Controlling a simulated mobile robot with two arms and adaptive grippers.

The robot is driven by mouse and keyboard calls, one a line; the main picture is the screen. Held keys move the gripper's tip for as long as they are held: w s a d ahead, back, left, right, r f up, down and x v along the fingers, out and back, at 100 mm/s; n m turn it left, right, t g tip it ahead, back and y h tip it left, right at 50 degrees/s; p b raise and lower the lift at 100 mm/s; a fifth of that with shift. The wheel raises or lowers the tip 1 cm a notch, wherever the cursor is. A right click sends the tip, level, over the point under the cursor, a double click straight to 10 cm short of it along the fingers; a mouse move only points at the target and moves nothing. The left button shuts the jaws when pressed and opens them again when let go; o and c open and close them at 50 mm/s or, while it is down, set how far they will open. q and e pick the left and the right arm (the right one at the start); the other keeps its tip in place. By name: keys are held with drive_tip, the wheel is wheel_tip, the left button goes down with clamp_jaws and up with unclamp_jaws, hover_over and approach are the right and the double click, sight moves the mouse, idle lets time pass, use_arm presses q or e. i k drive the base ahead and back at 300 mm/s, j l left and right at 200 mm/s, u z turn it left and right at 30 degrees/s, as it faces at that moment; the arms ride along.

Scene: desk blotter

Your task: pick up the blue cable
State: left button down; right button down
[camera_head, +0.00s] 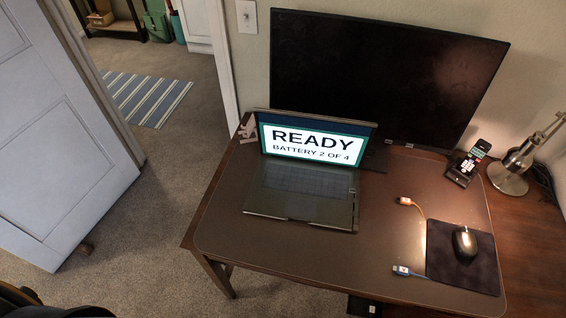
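The blue cable (411,272) lies on the desk blotter (330,262) near the front edge. Its blue plug end points left, and a short lead runs right toward the dark mouse pad (440,242). Past the pad's edge the cable is not visible. An orange cable (406,202) lies farther back, with its plug end also pointing left and its lead bending toward the pad. Neither of my grippers can be seen in the head view.
An open laptop (300,208) reading "READY BATTERY 2 OF 4" stands left of the cables. A mouse (465,242) sits on the pad. A monitor (380,75), phone on a cradle (468,163) and lamp (510,172) stand behind.

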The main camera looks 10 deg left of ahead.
sight(400, 270)
drive_tip(key=z, duration=1.15)
